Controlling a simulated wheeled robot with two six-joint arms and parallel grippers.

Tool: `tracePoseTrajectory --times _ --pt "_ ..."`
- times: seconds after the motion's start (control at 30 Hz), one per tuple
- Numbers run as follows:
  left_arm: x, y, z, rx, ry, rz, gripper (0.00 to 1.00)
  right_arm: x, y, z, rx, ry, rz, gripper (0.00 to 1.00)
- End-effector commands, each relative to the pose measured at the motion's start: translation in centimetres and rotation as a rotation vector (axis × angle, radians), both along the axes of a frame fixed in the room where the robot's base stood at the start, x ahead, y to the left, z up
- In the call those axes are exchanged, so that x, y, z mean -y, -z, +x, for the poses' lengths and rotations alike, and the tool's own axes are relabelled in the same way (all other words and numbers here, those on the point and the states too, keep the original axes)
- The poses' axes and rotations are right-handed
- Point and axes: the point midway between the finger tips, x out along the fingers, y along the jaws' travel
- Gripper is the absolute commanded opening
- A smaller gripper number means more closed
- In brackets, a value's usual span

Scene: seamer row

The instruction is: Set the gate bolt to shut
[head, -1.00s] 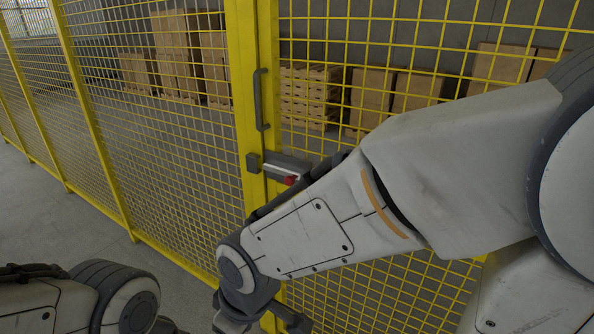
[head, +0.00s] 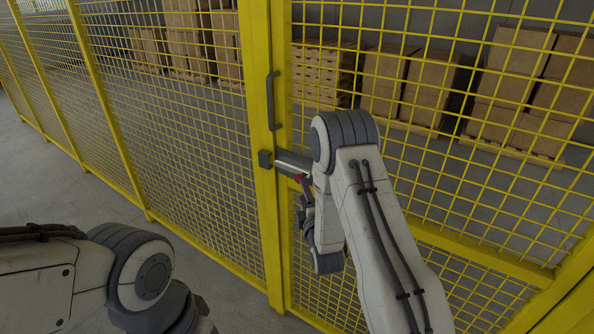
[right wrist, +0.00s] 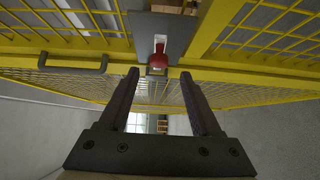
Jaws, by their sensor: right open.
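The gate bolt (head: 290,159) is a grey housing on the yellow gate frame, with a red knob (head: 300,178). In the right wrist view the red knob (right wrist: 158,58) stands in front of a pale slot, just beyond the fingertips and between their lines. A dark block (head: 265,159) sits on the yellow post left of the housing. I cannot tell how far the bolt reaches into it. My right gripper (right wrist: 160,78) is open and empty, facing the knob; in the head view my forearm partly hides it. My left gripper is not in view.
A dark gate handle (head: 271,101) stands above the bolt; it shows at left in the right wrist view (right wrist: 73,70). Yellow mesh fencing (head: 180,140) runs to both sides. Stacked boxes (head: 430,90) on pallets stand behind it. The grey floor (head: 70,210) at left is clear.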

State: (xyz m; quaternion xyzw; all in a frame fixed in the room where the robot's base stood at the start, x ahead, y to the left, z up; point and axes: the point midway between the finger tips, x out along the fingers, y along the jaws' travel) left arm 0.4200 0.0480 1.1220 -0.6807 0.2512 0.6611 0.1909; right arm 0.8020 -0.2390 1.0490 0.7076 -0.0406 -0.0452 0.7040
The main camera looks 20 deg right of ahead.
Motion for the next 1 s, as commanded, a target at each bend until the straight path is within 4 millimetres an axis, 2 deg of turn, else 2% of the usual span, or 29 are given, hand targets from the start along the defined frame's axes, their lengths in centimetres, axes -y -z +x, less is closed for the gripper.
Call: tracePoseTrajectory --times 0.17,0.4,0.6,0.8,1.0 --pt "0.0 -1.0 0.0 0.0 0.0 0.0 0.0 0.4 -0.4 1.8 0.01 0.003 -0.008 0.65" --pt "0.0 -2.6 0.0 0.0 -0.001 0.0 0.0 0.9 -0.4 6.1 0.008 0.002 -0.007 0.65" --pt "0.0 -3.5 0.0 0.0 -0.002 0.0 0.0 1.2 -0.3 8.9 0.008 0.002 -0.006 0.65" --pt "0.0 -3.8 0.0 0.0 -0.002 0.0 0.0 1.4 -0.1 10.1 0.006 0.002 -0.006 0.65" --pt "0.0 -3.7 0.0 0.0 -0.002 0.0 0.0 1.4 -0.1 10.2 0.006 0.002 -0.006 0.65"
